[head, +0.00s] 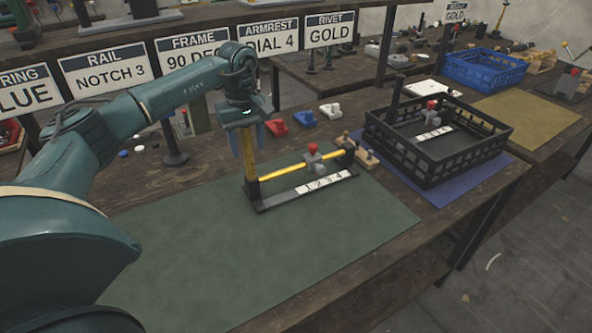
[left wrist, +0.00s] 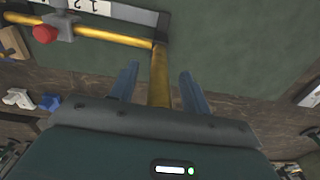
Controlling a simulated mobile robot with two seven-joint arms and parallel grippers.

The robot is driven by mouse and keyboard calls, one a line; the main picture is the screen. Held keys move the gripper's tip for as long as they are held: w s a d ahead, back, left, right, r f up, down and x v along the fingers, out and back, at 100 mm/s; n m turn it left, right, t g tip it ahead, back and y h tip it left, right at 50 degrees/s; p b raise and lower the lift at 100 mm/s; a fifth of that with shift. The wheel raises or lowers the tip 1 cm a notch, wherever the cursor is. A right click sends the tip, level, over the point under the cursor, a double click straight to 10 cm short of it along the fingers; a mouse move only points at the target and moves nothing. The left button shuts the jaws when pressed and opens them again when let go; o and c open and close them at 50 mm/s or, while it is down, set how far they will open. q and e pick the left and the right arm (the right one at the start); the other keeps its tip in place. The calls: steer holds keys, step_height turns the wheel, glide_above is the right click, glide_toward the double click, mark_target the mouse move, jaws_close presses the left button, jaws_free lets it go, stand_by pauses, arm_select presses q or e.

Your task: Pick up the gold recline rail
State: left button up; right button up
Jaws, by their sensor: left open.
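The gold rail (head: 283,172) runs level above a black base with a white numbered strip (head: 324,184), on the green mat. A grey slider with a red knob (head: 312,160) sits on it; rail (left wrist: 100,35) and red knob (left wrist: 45,33) also show in the left wrist view. A gold upright post (head: 250,165) stands at the rail's left end. My left gripper (head: 249,152) points down over this post with its fingers open. In the left wrist view the post (left wrist: 160,85) passes between the fingers (left wrist: 159,72), with gaps on both sides. My right gripper is not in view.
A black crate (head: 450,170) stands on a blue mat to the right, with a numbered strip inside. Red (head: 276,123), blue (head: 304,118) and white (head: 330,111) small parts lie behind the rail. Signs hang from the shelf behind. The front green mat (head: 270,260) is clear.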

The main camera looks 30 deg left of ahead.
arm_select(q)
jaws_close()
stand_by(0.4)
steer(key=shift+w+r, duration=0.1)
